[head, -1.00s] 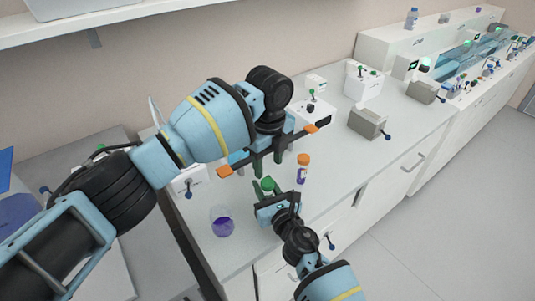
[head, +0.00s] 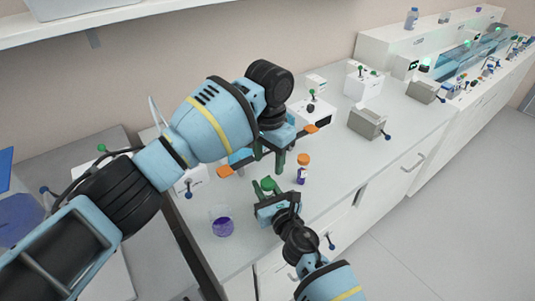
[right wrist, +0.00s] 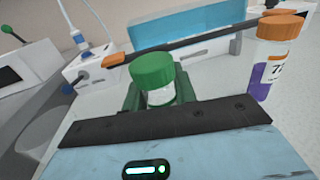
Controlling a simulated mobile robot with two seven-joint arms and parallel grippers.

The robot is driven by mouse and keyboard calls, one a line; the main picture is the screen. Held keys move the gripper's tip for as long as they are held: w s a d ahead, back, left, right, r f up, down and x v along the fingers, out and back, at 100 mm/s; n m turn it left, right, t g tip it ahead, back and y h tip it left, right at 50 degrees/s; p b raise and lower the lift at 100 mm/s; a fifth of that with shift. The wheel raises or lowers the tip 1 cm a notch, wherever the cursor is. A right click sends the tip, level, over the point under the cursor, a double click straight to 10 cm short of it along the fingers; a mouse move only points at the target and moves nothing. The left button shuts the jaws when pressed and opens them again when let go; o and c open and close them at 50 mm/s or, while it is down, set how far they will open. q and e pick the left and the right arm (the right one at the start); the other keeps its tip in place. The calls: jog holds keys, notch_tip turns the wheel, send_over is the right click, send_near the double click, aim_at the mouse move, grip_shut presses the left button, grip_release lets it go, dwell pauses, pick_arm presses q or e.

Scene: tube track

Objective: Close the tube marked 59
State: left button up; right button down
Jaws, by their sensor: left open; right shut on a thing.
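A green-capped tube (right wrist: 158,82) stands upright between the green fingers of my right gripper (right wrist: 160,97). Its cap sits on top, and I cannot read a 59 on its label. In the head view the green cap (head: 268,184) shows at the right gripper (head: 266,190), which is shut on the tube low over the bench front. My left gripper (head: 268,161) is open and empty, with its green fingers pointing down above the cap and apart from it.
An orange-capped tube (head: 302,168) with purple contents stands just right of the grippers; its label starts with 7 in the wrist view (right wrist: 272,65). A beaker of purple liquid (head: 222,224) stands at left. Grey (head: 367,123) and white devices (head: 311,113) stand behind on the bench.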

aim_at(267, 182)
pick_arm(q)
jog(key=n, duration=0.5)
jog(key=shift+r, duration=0.15)
jog(key=n, duration=0.7)
jog(key=shift+r, duration=0.15)
jog(key=n, duration=0.3)
jog(key=shift+a+r+n, duration=0.1)
jog(key=shift+n, duration=0.2)
jog(key=shift+f, duration=4.05)
jog(key=shift+c, duration=0.2)
